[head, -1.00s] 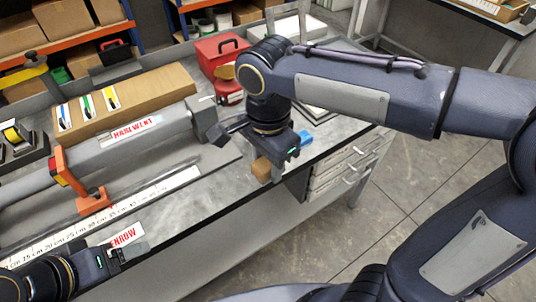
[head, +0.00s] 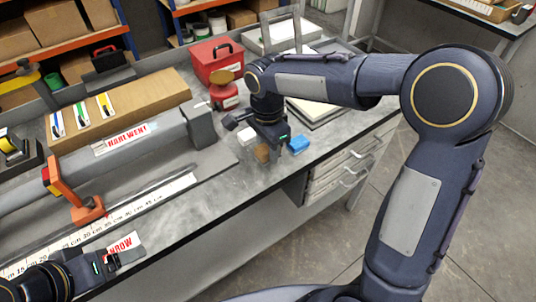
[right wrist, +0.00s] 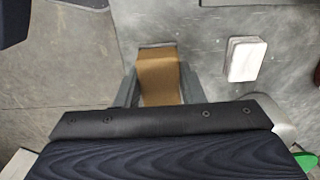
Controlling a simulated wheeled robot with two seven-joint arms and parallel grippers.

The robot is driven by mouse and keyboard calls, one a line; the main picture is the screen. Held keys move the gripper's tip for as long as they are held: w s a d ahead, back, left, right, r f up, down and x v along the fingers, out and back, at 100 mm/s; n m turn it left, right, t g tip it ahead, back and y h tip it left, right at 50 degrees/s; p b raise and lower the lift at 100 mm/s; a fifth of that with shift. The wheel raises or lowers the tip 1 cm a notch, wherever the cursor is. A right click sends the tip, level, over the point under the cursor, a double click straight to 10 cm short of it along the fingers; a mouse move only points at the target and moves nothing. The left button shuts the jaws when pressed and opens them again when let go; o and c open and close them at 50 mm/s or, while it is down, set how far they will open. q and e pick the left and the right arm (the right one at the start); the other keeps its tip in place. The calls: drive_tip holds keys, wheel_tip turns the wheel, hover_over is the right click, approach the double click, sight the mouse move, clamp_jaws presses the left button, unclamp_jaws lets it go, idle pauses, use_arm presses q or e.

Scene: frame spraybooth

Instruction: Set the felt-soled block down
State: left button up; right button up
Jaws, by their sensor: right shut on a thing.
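The felt-soled block (head: 262,154) is a small tan-brown block at the lower end of my right gripper (head: 268,150). In the right wrist view the block (right wrist: 160,76) sits between both fingers, which are shut on it. It is over the grey bench top (head: 215,182), near the front edge; I cannot tell whether its underside touches. The felt sole is not clearly visible. My left gripper (head: 118,259) is at the lower left, beside a white label plate (head: 124,243) with red lettering; its jaw opening is unclear.
A blue block (head: 298,143) lies just right of the right gripper, and a white block (head: 247,136) lies behind it. A red tin (head: 223,96), a red toolbox (head: 215,60) and a long grey rail (head: 110,155) stand farther back and left. The bench front left of the block is clear.

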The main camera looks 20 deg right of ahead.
sight(268, 156)
drive_tip(key=shift+w+d+f, duration=0.1)
drive_tip(key=shift+w+f, duration=0.05)
drive_tip(key=shift+f, duration=0.8)
drive_tip(key=shift+w+f, duration=0.15)
drive_tip(key=shift+f, duration=0.8)
drive_tip(key=shift+f, duration=0.2)
drive_tip(key=o, duration=0.9)
drive_tip(key=shift+r, duration=0.2)
